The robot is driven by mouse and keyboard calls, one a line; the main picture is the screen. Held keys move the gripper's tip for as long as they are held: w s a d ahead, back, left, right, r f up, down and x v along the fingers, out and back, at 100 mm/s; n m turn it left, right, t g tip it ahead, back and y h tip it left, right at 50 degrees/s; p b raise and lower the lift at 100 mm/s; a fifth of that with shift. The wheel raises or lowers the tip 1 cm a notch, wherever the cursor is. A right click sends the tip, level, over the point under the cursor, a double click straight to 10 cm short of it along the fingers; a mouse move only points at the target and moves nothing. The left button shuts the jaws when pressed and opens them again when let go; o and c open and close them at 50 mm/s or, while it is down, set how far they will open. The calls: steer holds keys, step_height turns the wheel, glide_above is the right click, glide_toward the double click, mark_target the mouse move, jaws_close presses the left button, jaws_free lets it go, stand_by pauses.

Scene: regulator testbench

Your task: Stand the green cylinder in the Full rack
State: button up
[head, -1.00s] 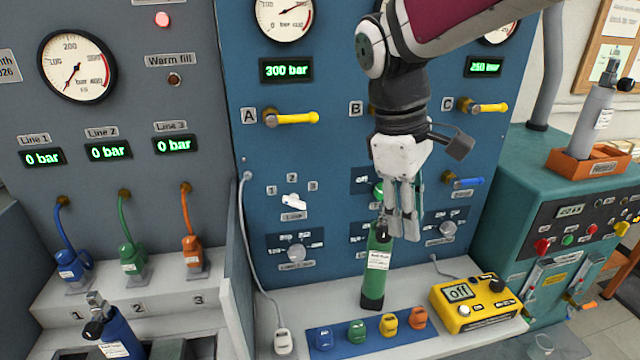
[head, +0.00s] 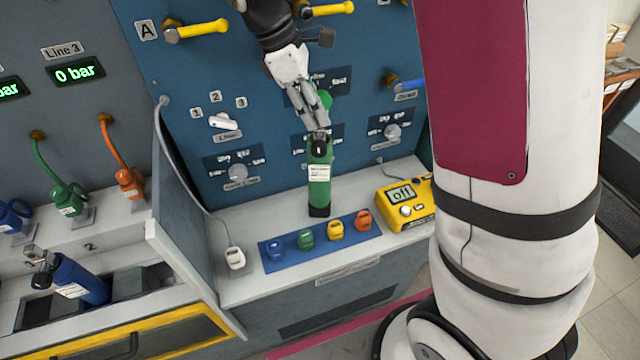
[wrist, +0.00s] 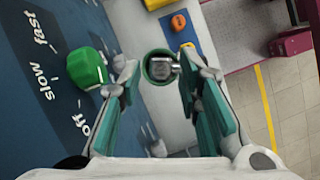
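The green cylinder (head: 319,185) stands upright on the pale bench ledge, with a white label and a dark base. My gripper (head: 318,128) points down at its top. In the wrist view the cylinder's top with its metal valve (wrist: 162,67) lies between the two fingers of my gripper (wrist: 163,70), and gaps show on both sides. The gripper is open and not closed on it. How far down the fingers reach is hard to tell. No rack with a legible Full label shows.
A blue strip (head: 273,255) with several coloured connectors lies in front of the cylinder. A yellow meter (head: 405,203) reading "off" stands to its right. A blue cylinder (head: 80,280) leans in a dark-slotted holder at lower left. The blue panel (head: 185,120) with knobs rises close behind.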

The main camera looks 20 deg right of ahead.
steer(key=shift+x, duration=1.25)
jaws_close()
steer(key=shift+r, duration=0.15)
